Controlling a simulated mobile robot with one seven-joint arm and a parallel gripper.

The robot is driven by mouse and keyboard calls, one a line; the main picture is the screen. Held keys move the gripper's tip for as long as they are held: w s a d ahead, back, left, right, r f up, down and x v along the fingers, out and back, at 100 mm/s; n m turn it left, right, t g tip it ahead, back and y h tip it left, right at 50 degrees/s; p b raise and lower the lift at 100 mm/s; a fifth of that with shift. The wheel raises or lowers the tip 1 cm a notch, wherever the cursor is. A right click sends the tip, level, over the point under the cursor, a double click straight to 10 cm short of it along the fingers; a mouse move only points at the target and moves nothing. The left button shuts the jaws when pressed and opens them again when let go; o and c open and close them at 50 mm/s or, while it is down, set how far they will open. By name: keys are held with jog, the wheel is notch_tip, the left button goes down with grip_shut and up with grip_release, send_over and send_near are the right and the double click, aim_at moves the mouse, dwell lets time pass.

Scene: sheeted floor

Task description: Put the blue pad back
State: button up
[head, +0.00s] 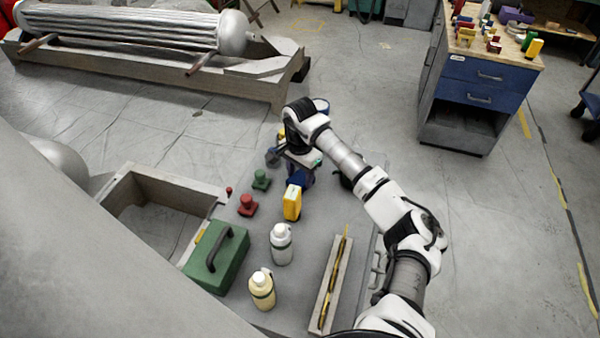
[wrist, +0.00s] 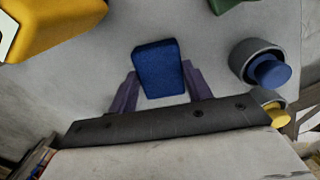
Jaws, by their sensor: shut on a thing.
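The blue pad (wrist: 158,68) is a small rounded block between the two purple fingers of my gripper (wrist: 160,88) in the wrist view. The fingers are shut on its sides, and grey surface shows around it. I cannot tell whether the pad touches that surface. In the head view my gripper (head: 299,178) is low over the far part of the grey sheet, just behind a yellow block, and the pad is hard to separate from the fingers there. In the wrist view a round grey holder with a blue knob (wrist: 270,72) stands right of the pad.
The yellow block (head: 292,203) is close in front of my gripper. Red (head: 247,205) and green (head: 261,180) knobbed pieces stand to its left. Nearer are two bottles (head: 281,245), a green toolbox (head: 216,258) and a long tray (head: 334,285). An open box (head: 150,174) lies left.

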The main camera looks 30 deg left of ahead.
aim_at(300, 177)
jog(key=o, duration=0.9)
jog(key=shift+f, duration=0.1)
jog(key=shift+o, duration=0.2)
notch_tip(300, 177, up, 12)
jog(key=b, duration=0.3)
jog(key=shift+w+a, duration=0.1)
jog(key=shift+w, duration=0.05)
